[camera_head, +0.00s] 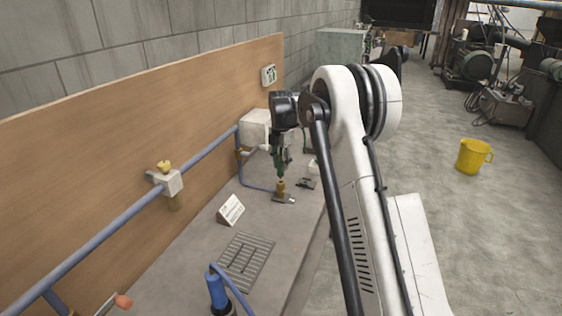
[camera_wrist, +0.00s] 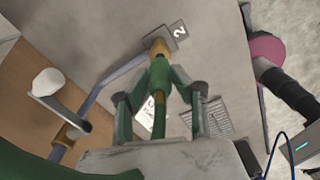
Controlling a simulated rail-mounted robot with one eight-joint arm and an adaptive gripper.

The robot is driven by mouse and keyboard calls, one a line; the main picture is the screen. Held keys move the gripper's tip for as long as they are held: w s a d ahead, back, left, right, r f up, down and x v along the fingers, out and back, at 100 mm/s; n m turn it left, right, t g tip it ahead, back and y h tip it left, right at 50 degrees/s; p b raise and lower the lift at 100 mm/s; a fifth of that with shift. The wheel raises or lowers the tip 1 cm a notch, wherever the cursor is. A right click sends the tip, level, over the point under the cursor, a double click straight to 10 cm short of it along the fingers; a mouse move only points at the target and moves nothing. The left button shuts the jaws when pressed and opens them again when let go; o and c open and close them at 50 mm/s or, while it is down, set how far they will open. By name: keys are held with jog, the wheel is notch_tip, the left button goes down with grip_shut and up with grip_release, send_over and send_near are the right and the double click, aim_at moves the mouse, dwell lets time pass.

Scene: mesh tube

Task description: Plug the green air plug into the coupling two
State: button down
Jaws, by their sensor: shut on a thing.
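My gripper (camera_wrist: 162,92) is shut on the green air plug (camera_wrist: 160,77), with a finger on each side of it and a green hose trailing back. In the head view my gripper (camera_head: 279,152) points down over the bench, and the green plug (camera_head: 279,165) stands roughly upright. Coupling two (camera_wrist: 159,46) is a brass fitting beside a grey tag marked 2 (camera_wrist: 179,31). In the head view the coupling (camera_head: 281,187) is directly below the plug, in line with it. The plug's tip meets or hides part of the brass; I cannot tell how deep it sits.
A blue pipe (camera_head: 112,229) runs along the wooden board (camera_head: 95,130), with a white valve block (camera_head: 169,183) on it. A white card (camera_head: 231,209), a grate (camera_head: 246,262) and a blue tool (camera_head: 217,290) are on the bench. A yellow bucket (camera_head: 472,157) stands on the floor.

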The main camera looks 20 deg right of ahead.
jog(key=shift+f, duration=1.05)
jog(key=shift+b, duration=0.9)
dwell(1.4)
jog(key=shift+f+b, duration=0.45)
jog(key=shift+f, duration=0.2)
jog(key=c, duration=1.4)
grip_release()
notch_tip(320, 180, up, 12)
jog(key=shift+r, duration=0.1)
